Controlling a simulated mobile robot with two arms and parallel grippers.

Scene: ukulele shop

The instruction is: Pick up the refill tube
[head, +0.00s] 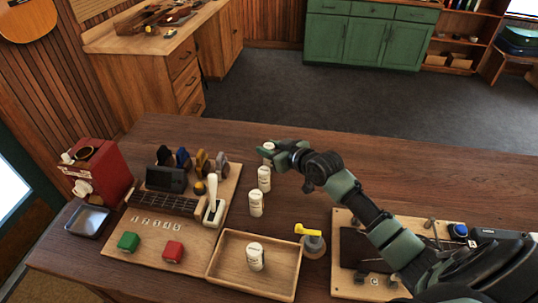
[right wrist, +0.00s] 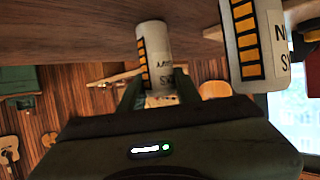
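Several white refill tubes with printed labels stand on the wooden table. In the head view one stands in the middle (head: 264,179), one nearer (head: 256,204), and one in a shallow wooden tray (head: 255,256). My right gripper (head: 266,150) reaches in from the right to the farthest tube (head: 268,146), which it partly hides. In the right wrist view this tube (right wrist: 154,50) lies between the two fingers; whether they press on it is unclear. Another tube (right wrist: 252,45) shows close by on the right, outside the fingers. My left gripper is not in view.
A wooden board (head: 150,240) with a fretboard, green and red blocks and a white lever stands left of the tubes. A red machine (head: 100,170) and metal dish (head: 88,221) are farther left. A yellow-topped item (head: 312,240) stands right of the tray.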

